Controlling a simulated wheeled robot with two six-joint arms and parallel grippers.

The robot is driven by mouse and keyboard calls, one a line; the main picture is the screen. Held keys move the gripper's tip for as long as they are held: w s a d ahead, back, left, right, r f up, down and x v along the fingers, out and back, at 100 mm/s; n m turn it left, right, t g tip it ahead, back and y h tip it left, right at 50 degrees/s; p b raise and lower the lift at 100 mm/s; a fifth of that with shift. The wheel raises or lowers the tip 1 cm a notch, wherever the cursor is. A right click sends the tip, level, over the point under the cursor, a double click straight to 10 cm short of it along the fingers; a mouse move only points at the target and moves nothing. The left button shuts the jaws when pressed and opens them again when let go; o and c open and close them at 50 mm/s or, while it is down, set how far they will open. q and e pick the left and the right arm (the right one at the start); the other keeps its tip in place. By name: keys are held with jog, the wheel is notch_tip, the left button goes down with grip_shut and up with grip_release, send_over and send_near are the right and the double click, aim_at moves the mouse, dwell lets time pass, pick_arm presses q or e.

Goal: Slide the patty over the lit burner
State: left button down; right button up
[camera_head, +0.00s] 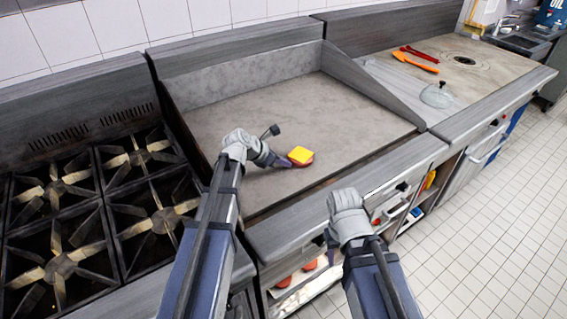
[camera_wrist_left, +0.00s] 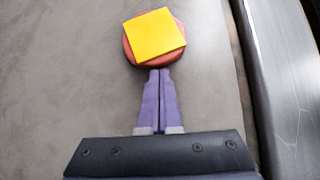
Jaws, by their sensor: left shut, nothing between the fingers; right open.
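A reddish patty (camera_head: 300,161) with a yellow square slice (camera_head: 301,154) on top lies on the flat grey griddle (camera_head: 340,110). In the left wrist view the patty (camera_wrist_left: 130,52) shows as a red rim around the yellow slice (camera_wrist_left: 155,35). My left gripper (camera_wrist_left: 160,72) is shut and empty, its fingertips at the patty's near edge; they look to be touching it. In the head view my left gripper (camera_head: 286,161) reaches the patty from the left. My right gripper (camera_head: 345,205) is in front of the griddle's front edge, away from the patty; its fingers are hard to make out.
A gas stove (camera_head: 60,265) with several dark grates is at left; no flame shows. At right are an orange spatula (camera_head: 415,62), red tongs (camera_head: 419,52) and a glass lid (camera_head: 436,96). The griddle has raised walls at back and right. Its surface around the patty is clear.

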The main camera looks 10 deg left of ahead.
pick_arm(q)
jog(key=w+d, duration=1.2)
jog(key=w, duration=0.1)
jog(key=w+d, duration=0.6)
jog(key=w, duration=0.1)
jog(key=shift+w+d, duration=0.1)
jog(key=shift+d, duration=0.25)
jog(key=s+a, duration=0.3)
jog(key=shift+s+a+r+p, duration=0.1)
jog(key=shift+s+r+p, duration=0.25)
jog(key=shift+s+p, duration=0.05)
jog(key=p+v, duration=0.5)
jog(key=v, duration=0.2)
jog(key=shift+r+p, duration=0.3)
jog(key=shift+r, duration=0.05)
jog(key=shift+s+a+r+p, duration=0.35)
jog(key=shift+s+a, duration=0.05)
jog(key=shift+a, duration=0.05)
pick_arm(e)
notch_tip(320, 180, up, 7)
jog(key=d, duration=0.1)
jog(key=shift+s, duration=0.15)
